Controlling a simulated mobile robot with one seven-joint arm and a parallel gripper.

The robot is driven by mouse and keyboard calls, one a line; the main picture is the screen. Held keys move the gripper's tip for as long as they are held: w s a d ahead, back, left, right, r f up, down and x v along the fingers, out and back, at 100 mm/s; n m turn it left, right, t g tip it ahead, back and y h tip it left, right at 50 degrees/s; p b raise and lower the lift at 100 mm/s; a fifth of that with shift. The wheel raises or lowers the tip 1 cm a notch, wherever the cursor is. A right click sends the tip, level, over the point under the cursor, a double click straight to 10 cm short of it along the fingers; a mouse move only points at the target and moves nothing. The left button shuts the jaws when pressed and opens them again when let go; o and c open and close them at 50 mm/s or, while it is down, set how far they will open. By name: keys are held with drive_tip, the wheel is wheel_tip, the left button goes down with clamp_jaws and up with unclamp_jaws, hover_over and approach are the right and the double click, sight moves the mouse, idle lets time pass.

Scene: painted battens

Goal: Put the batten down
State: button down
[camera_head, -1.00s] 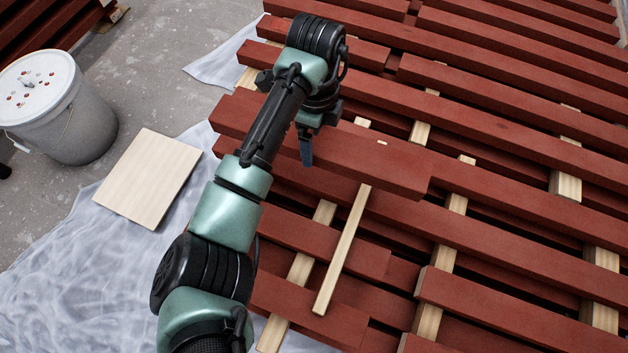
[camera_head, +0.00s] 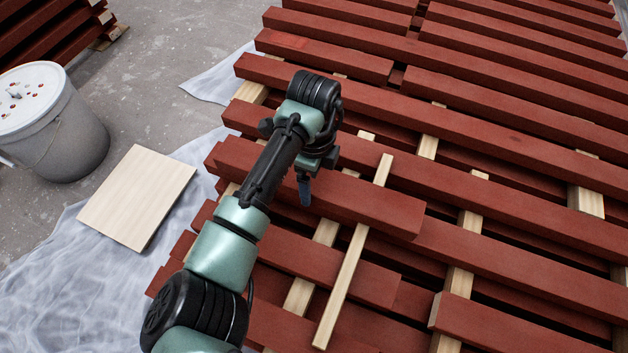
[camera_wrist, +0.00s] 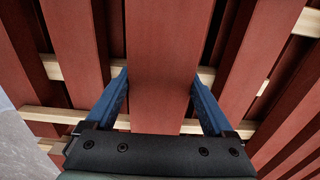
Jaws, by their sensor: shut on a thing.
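My gripper (camera_head: 305,190) is shut on a red-brown painted batten (camera_head: 370,203), gripping it across its width left of its middle. In the wrist view, the blue fingers (camera_wrist: 160,88) stand on either side of the batten (camera_wrist: 160,45). The held batten lies roughly level, close over the stack and nearly in line with its rows. A thin pale spacer stick (camera_head: 345,280) passes beneath it, showing on both sides. Whether the batten touches the stick cannot be told. My arm hides part of its left half.
Several red battens (camera_head: 480,130) lie in layers on pale spacers (camera_head: 458,283), with gaps between rows. A square pale board (camera_head: 137,197) lies left on plastic sheeting (camera_head: 75,285). A white-lidded grey bucket (camera_head: 65,135) stands at the far left.

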idle(0.3)
unclamp_jaws()
drive_tip(key=shift+f, duration=0.1)
wheel_tip(320, 180, up, 12)
drive_tip(key=p, duration=0.8)
drive_tip(key=shift+r, duration=0.25)
